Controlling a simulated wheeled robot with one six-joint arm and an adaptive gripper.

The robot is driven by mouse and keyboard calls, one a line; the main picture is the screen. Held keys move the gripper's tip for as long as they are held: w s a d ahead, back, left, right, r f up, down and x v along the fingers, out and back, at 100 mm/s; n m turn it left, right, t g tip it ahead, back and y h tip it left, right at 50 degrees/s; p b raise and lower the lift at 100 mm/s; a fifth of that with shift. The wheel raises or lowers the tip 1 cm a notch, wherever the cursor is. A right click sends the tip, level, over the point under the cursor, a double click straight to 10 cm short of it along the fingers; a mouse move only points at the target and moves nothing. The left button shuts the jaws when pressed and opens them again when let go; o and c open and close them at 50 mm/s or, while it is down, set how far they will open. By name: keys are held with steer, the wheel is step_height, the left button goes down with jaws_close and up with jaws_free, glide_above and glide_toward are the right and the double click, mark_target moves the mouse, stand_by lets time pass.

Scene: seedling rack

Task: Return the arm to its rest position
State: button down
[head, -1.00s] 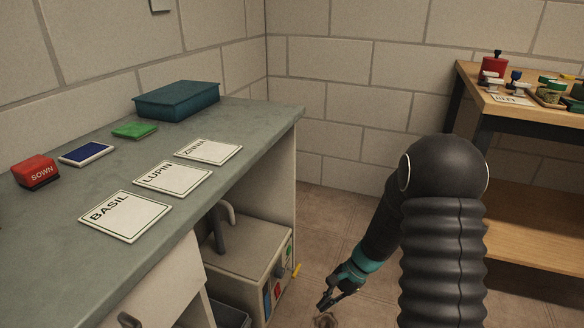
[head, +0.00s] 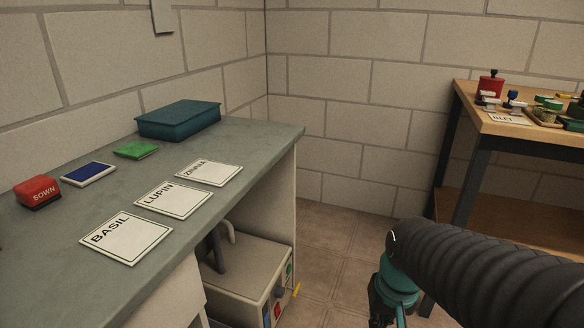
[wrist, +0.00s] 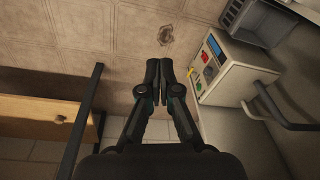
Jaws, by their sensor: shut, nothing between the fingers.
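My gripper (wrist: 159,72) is shut and empty in the wrist view, its two fingertips together above the tiled floor. In the head view my gripper (head: 382,318) is at the bottom edge, right of the grey-topped bench, and partly cut off by the frame. My dark ribbed arm reaches in from the lower right. The gripper is apart from the bench and from the control box under it.
The bench (head: 60,232) on the left holds cards, a red SOWN block (head: 38,191) and a teal box (head: 180,120). A control box (head: 250,280) stands under it. A wooden table (head: 520,130) with small items stands at right. Floor between is clear.

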steer(key=s+r+n+t, duration=0.1)
steer(key=s+r+t, duration=0.3)
steer(key=r, duration=0.5)
steer(key=shift+s, duration=0.45)
steer(key=shift+a, duration=0.1)
